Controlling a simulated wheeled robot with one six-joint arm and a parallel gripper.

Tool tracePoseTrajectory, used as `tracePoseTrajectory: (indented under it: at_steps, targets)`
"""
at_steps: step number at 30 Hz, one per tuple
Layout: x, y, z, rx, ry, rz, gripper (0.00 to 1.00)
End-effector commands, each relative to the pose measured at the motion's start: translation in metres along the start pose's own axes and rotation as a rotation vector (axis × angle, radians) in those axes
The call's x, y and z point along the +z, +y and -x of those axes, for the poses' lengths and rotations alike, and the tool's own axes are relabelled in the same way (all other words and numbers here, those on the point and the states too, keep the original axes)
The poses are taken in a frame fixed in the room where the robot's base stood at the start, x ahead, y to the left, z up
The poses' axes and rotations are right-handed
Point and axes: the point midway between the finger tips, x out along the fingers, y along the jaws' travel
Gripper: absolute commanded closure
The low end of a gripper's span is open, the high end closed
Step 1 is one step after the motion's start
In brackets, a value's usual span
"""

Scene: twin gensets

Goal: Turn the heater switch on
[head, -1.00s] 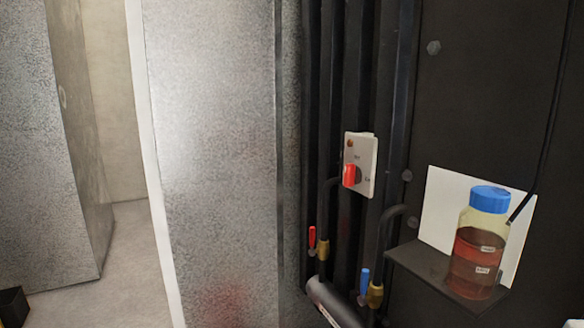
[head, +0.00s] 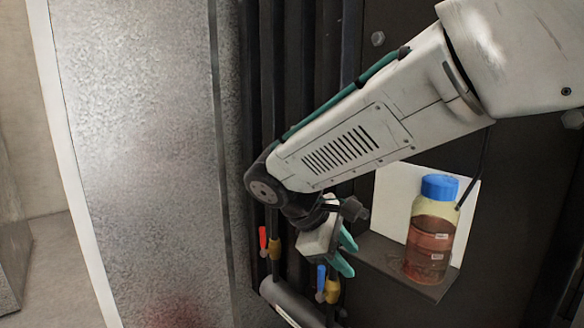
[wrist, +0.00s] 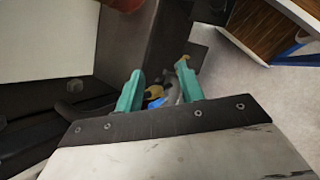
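The heater switch, a red knob on a pale plate, is not visible in either current view; in the head view my arm covers the part of the dark panel where it showed earlier. My gripper (head: 346,254) has two teal fingers and is in front of the pipes, beside the small shelf and lower than the switch's earlier place. In the wrist view the teal fingers (wrist: 158,85) stand apart with a gap between them. Nothing is held; a blue valve handle and a brass fitting show beyond the gap.
A blue-capped bottle of red-brown liquid (head: 431,230) stands on a dark shelf (head: 388,262) close right of my gripper. A red-handled valve (head: 263,240) and a blue-handled valve (head: 321,280) sit on pipes. A grey metal panel (head: 140,130) stands left.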

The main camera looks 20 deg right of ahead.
Motion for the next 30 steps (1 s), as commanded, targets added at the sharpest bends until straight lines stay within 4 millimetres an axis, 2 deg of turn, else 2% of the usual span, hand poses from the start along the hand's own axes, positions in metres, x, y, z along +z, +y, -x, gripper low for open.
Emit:
tracePoseTrajectory:
  at_steps: [1, 6, 9, 12, 15, 18, 30]
  targets:
    - [-0.022, 0.015, 0.007, 0.08, -0.055, 0.103, 0.62]
    - [-0.092, 0.073, 0.047, 0.392, -0.275, 0.445, 0.62]
    - [-0.128, 0.103, 0.083, 0.564, -0.432, 0.611, 0.62]
    - [-0.147, 0.125, 0.116, 0.681, -0.575, 0.715, 0.62]
    - [-0.152, 0.138, 0.139, 0.735, -0.681, 0.776, 0.62]
    - [-0.149, 0.145, 0.146, 0.746, -0.73, 0.807, 0.62]
    - [-0.131, 0.193, 0.116, 0.742, -0.74, 0.81, 0.62]
